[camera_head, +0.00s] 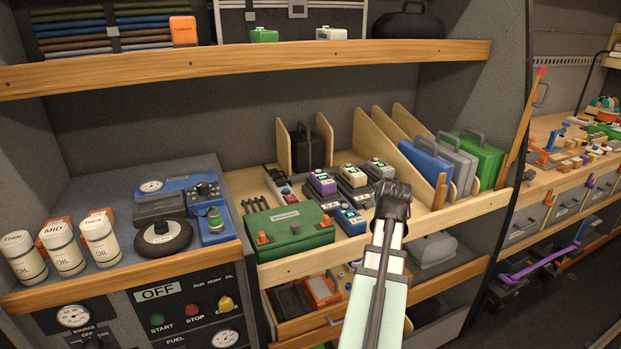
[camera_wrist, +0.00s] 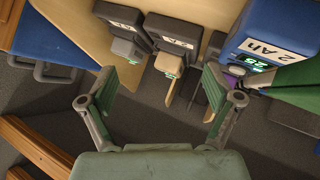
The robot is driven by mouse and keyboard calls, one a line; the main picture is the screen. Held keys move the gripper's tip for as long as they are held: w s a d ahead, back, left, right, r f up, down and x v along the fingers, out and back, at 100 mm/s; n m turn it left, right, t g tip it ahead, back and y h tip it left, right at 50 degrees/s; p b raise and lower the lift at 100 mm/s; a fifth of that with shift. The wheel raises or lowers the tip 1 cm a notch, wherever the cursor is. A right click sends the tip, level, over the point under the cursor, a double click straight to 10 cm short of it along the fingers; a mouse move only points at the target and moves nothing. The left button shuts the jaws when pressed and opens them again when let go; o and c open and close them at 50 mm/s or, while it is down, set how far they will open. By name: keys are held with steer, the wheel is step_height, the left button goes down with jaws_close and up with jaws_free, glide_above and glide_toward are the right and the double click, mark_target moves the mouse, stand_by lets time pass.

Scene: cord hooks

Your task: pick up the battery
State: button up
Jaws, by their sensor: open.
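Several block batteries stand in a group on the middle shelf in the head view: a purple-topped one (camera_head: 322,184), dark grey ones (camera_head: 352,186) and blue ones (camera_head: 350,221). Which one the task means cannot be told. My gripper (camera_head: 394,200) is above the right front of the group; its fingers are hard to make out there. In the wrist view, my gripper (camera_wrist: 168,83) is open and empty, fingers spread. Two dark batteries with white labels (camera_wrist: 173,38) (camera_wrist: 120,24) lie beyond the fingers. A blue battery (camera_wrist: 268,38) with a lit green display is right of them.
A green case (camera_head: 290,228) stands left of the batteries. Wooden dividers (camera_head: 376,150) and upright blue, grey and green cases (camera_head: 477,152) stand to the right. A wooden lip (camera_head: 300,264) edges the shelf front. Another shelf (camera_head: 250,62) runs above.

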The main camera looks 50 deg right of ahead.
steer(key=w+d+r+y, duration=0.1)
steer(key=w+r+y, duration=0.15)
steer(key=w, duration=0.35)
steer(key=w+d+r+y, duration=0.2)
steer(key=w+r, duration=0.2)
steer(key=w, duration=0.2)
steer(key=g+y+p, duration=0.1)
steer(key=g+y, duration=0.1)
steer(key=y, duration=0.1)
glide_toward(323, 177)
steer(key=p+x, duration=0.1)
steer(key=x, duration=0.2)
steer(key=p+x, duration=0.1)
steer(key=x, duration=0.1)
steer(key=shift+s+d+f+p, duration=0.1)
steer(key=shift+d+f+p, duration=0.1)
steer(key=shift+f+p, duration=0.15)
steer(key=p+x, duration=0.2)
steer(key=x, duration=0.2)
steer(key=shift+w+a, duration=0.2)
steer(key=shift+w, duration=0.05)
steer(key=shift+w+f, duration=0.15)
steer(key=shift+f, duration=0.4)
steer(key=c, duration=1.7)
